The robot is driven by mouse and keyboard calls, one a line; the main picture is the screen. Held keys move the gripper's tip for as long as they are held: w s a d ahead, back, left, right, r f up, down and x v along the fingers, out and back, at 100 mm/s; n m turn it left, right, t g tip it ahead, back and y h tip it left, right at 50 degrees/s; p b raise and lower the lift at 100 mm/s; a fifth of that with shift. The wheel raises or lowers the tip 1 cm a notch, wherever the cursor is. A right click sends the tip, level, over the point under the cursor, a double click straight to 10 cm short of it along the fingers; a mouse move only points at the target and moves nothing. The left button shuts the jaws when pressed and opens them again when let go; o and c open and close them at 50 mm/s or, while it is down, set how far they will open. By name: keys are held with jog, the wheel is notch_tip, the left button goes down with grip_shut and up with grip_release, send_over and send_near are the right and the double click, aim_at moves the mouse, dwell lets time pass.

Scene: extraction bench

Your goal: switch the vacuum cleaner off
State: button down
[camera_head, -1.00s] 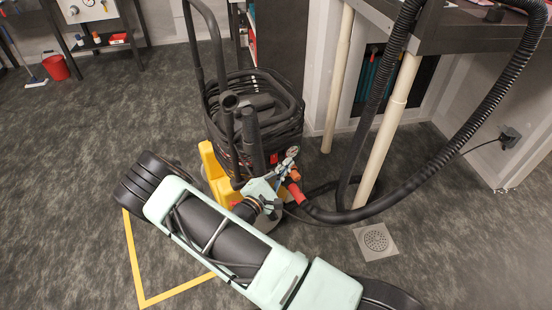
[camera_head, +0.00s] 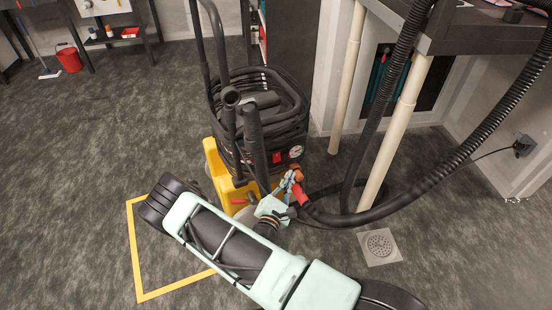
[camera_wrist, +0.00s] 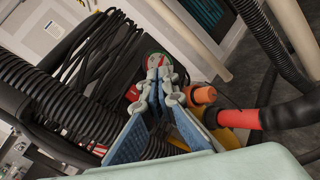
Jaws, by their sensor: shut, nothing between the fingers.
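The vacuum cleaner (camera_head: 225,155) is a dark drum on a yellow base (camera_head: 215,165), with black hose or cable coiled around its top. A small red part (camera_head: 276,157), perhaps its switch, sits on its front beside a round gauge (camera_head: 295,152). The red part (camera_wrist: 133,92) also shows left of the fingers in the wrist view, and the gauge (camera_wrist: 155,59) shows just behind the fingertips. My gripper (camera_head: 290,179) is shut and empty, in front of and below the gauge. In the wrist view its fingertips (camera_wrist: 159,75) are together; I cannot tell whether they touch the cleaner.
An orange fitting (camera_wrist: 203,95) and a red hose cuff (camera_wrist: 246,118) are close to the right of my fingers. The ribbed black hose (camera_head: 480,140) arches up to the right. Pale table legs (camera_head: 395,130) and a floor drain (camera_head: 379,246) are at right.

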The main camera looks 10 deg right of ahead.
aim_at(276, 157)
jog(key=shift+w+a+f+b, duration=0.3)
jog(key=shift+w+b, duration=0.4)
jog(key=shift+w, duration=0.6)
jog(key=shift+w+a+f+b, duration=0.15)
jog(key=shift+w+a+b, duration=0.45)
jog(key=shift+w, duration=0.75)
jog(key=shift+w+a+f+b, duration=0.2)
jog(key=shift+w+b, duration=0.6)
jog(key=shift+w, duration=0.5)
jog(key=shift+w, duration=0.1)
jog(key=shift+w+a, duration=0.1)
jog(key=shift+w, duration=0.3)
jog(key=shift+r, duration=0.1)
jog(key=shift+s, duration=0.45)
